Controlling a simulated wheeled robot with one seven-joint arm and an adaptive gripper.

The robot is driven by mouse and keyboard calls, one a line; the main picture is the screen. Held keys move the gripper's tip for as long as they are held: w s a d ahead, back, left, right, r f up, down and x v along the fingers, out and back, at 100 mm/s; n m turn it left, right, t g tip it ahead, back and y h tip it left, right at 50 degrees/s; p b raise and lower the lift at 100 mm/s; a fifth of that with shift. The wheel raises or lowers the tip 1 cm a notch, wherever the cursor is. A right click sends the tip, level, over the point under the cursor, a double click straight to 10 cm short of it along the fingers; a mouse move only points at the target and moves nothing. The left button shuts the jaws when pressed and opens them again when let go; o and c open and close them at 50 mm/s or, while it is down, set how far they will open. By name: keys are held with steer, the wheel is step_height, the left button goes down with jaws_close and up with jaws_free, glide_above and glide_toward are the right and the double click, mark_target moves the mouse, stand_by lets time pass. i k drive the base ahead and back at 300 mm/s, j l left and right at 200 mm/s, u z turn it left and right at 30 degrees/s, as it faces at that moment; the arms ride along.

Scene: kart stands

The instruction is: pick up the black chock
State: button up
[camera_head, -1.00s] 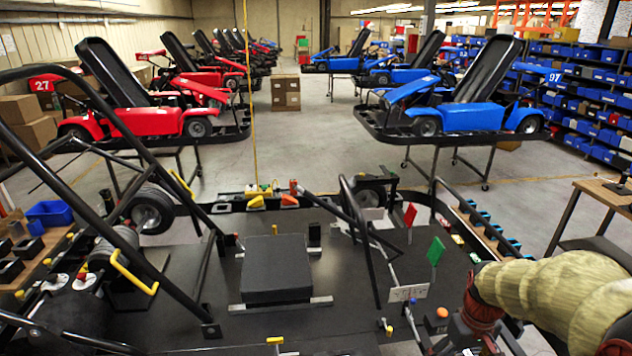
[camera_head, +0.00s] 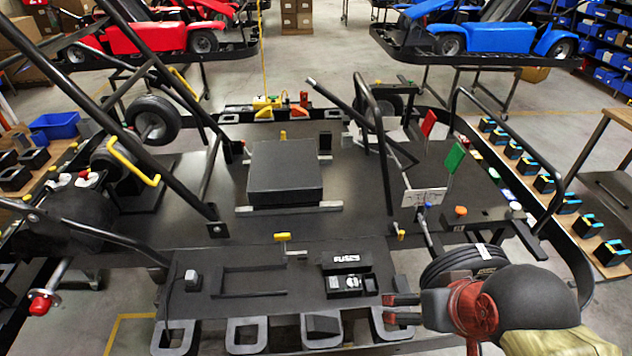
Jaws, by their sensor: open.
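A small black wedge-shaped block (camera_head: 322,324), which looks like the black chock, lies among the grey U-shaped holders at the front edge of the kart bed. My gripper (camera_head: 393,309) comes in from the right, its red fingers pointing left. It is open, with nothing seen between the fingers. It is to the right of the wedge, apart from it in the picture. Its height above the bed is hard to tell. Another small black block (camera_head: 325,143) stands upright farther back, beside the large black square block (camera_head: 285,170).
A fuse box (camera_head: 347,280) sits just behind the wedge. A black tyre (camera_head: 460,268) lies close by my gripper. Black frame tubes (camera_head: 150,120) rise on the left. Red (camera_head: 428,124) and green (camera_head: 454,157) flags stand at the right. The bed's middle has clear patches.

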mark_target(317, 326)
steer(key=j+u, duration=0.1)
steer(key=u, duration=0.65)
